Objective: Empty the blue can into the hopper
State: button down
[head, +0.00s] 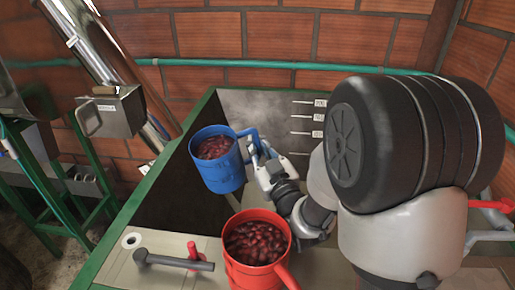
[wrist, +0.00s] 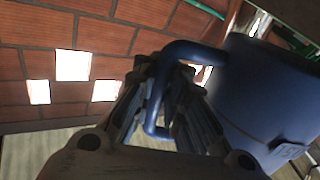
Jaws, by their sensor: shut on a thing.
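The blue can (head: 222,176) is full of dark red beans or cherries and is held over the open hopper (head: 262,104), near its left side. It is slightly tilted, with its contents still inside. My gripper (head: 260,160) is shut on the can's blue handle, on the can's right side. In the wrist view the handle (wrist: 158,95) passes between the fingers of my gripper (wrist: 165,100), and the can's body (wrist: 265,90) is at the right. The hopper floor below the can is dark and partly hidden by the can and my arm.
A red can (head: 258,252) full of the same red fruit stands on the front ledge (head: 150,262). A grey lever with a red valve (head: 192,255) is to its left. A metal box (head: 110,112) and green frame stand left. A teal pipe (head: 290,65) runs along the brick wall.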

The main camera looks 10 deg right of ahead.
aim_at(250, 130)
notch_tip(250, 130, up, 5)
jog(key=n+t+y+b, duration=0.1)
jog(key=n, duration=0.1)
jog(key=n+t+y, duration=0.1)
jog(key=n, duration=0.2)
jog(key=shift+b, duration=0.4)
jog(key=n+y, duration=0.1)
jog(key=n+b, duration=0.1)
jog(key=n+y, duration=0.1)
jog(key=shift+s+a+r+t+y, duration=0.3)
jog(key=shift+s+r+t, duration=0.05)
jog(key=shift+s+t, duration=0.05)
jog(key=n+y, duration=0.1)
jog(key=n, duration=0.1)
jog(key=s+a+r+n+y, duration=0.1)
jog(key=n+y+b, duration=0.1)
jog(key=n+y, duration=0.1)
jog(key=shift+s+a+r+n+g, duration=0.2)
jog(key=shift+r+n+g, duration=0.05)
jog(key=shift+n+g, duration=0.05)
jog(key=s+a+n+g+y, duration=0.8)
jog(key=n+g+y, duration=0.2)
jog(key=n, duration=1)
jog(key=shift+s+a+r+g, duration=0.15)
jog(key=shift+s+r+g, duration=0.2)
jog(key=shift+g, duration=0.45)
